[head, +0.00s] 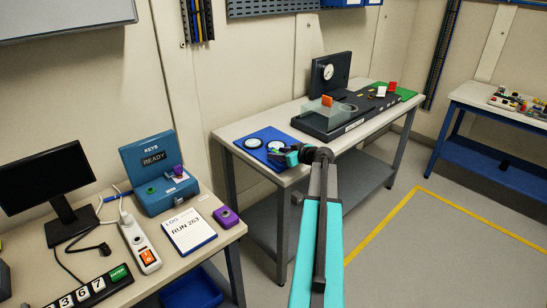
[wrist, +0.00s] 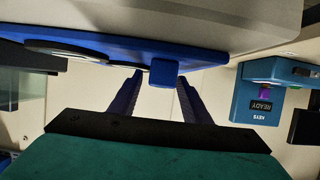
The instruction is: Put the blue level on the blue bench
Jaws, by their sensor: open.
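The blue level is most likely the small blue block (wrist: 164,72) at the edge of a blue mat in the wrist view. In the head view I cannot pick it out near my gripper. My gripper (head: 285,153) is open at the front edge of the middle table. In the wrist view its two dark fingers (wrist: 160,85) point toward the block, which shows between and just past their tips; contact cannot be told. The blue bench (head: 483,147) stands at the far right, with a pale top and a blue lower shelf.
The blue mat (head: 251,139) bears round white-faced discs on the middle table (head: 228,131). A dark apparatus (head: 350,124) stands behind my arm. Small coloured parts (head: 518,102) lie on the blue bench. A teal key box (head: 143,163) stands on the left desk. Floor between tables is clear.

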